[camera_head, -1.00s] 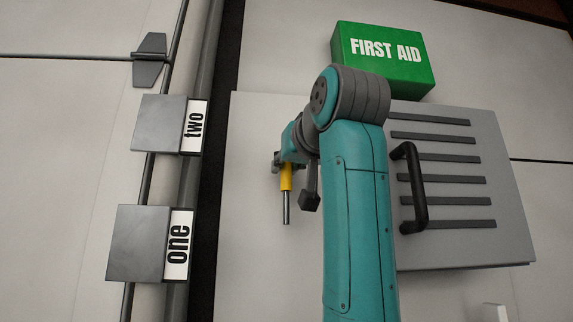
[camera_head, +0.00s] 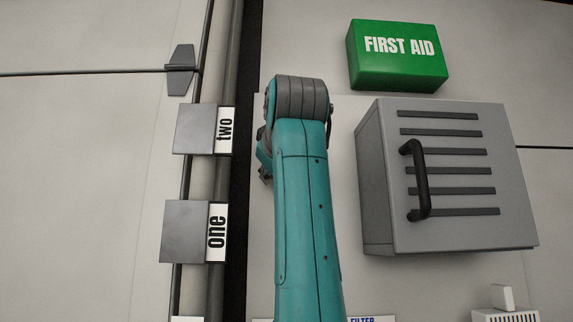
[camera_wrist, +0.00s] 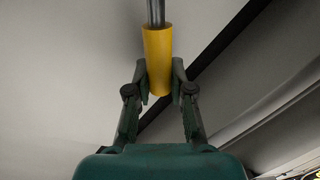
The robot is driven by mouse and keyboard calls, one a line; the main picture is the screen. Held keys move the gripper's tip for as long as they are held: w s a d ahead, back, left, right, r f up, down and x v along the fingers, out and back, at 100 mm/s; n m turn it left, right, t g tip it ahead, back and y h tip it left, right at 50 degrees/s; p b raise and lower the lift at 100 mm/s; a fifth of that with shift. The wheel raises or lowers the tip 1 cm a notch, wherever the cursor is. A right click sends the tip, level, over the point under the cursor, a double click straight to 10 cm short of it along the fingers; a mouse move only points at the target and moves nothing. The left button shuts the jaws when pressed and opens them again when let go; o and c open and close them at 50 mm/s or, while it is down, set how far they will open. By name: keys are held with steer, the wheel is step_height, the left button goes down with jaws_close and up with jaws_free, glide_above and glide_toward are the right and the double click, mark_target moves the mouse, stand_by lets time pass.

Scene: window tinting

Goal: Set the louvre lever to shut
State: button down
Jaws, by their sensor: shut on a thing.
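In the wrist view my gripper (camera_wrist: 159,78) is shut on a yellow-handled tool (camera_wrist: 158,60) with a metal shaft running out of the top of the picture. In the head view my arm hides the gripper and the tool. A white slotted box (camera_head: 505,316) with a pale block (camera_head: 502,297) on top shows at the bottom right edge, cut off by the frame. It may be the louvre, but I cannot tell whether the block is its lever or how it is set. My gripper is apart from it.
A grey cabinet (camera_head: 380,190) with dark slats and a black handle (camera_head: 421,180) is at the right, below a green first aid box (camera_head: 398,58). Grey blocks labelled two (camera_head: 195,129) and one (camera_head: 185,231) are at the left. A filter label (camera_head: 372,319) shows at the bottom.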

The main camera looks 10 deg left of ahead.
steer(key=shift+s+a+f+n, duration=0.2)
steer(key=shift+a+f+n, duration=0.4)
steer(key=shift+a+n, duration=0.1)
steer(key=shift+s+a+f+n+h, duration=0.1)
steer(key=shift+a+f+n+h, duration=0.2)
steer(key=shift+f+n, duration=0.25)
steer(key=shift+s+a+f+n+h, duration=0.1)
steer(key=shift+a+f+n+h, duration=0.15)
steer(key=shift+f+n, duration=0.25)
steer(key=c, duration=1)
jaws_free()
steer(key=shift+a, duration=0.1)
steer(key=v, duration=1.2)
